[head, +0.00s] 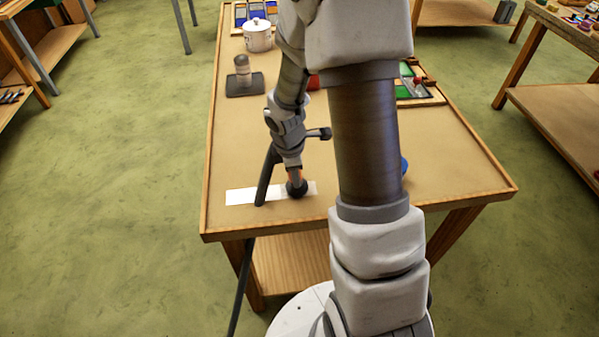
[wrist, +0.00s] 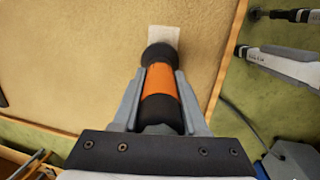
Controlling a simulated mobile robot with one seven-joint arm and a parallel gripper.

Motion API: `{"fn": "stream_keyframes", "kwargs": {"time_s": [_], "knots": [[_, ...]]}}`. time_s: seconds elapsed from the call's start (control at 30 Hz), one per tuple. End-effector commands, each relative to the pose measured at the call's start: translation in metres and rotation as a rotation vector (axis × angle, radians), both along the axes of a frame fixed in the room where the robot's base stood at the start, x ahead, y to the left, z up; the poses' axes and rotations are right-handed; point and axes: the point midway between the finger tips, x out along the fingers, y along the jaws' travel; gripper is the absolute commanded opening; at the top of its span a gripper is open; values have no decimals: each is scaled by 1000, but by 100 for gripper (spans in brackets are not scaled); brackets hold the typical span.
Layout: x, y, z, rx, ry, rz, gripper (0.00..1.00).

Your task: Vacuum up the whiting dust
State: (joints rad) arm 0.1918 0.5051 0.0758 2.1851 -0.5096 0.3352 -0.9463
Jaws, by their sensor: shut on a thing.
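A flat pale strip (head: 242,196), which looks like the whiting dust, lies near the front edge of the table. Its left part is bright white and its right part is duller. My gripper (head: 294,172) is shut on a black tool with an orange band (wrist: 160,90), apparently the vacuum nozzle. The tool's round black end (head: 297,189) is over the right part of the strip; I cannot tell whether it touches. In the wrist view the strip (wrist: 164,34) shows just beyond the black end.
The table (head: 235,155) has a raised wooden rim. A dark block with an upright cylinder (head: 243,78), a white lidded pot (head: 258,36) and a coloured panel (head: 415,88) stand farther back. A blue thing (head: 404,166) is partly hidden behind my arm. The left front is clear.

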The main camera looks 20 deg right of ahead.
Motion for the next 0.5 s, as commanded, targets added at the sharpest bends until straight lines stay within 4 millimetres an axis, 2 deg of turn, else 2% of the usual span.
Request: {"fn": "stream_keyframes", "kwargs": {"time_s": [0.5], "knots": [[2, 6, 0, -1, -2, 0, 0]]}}
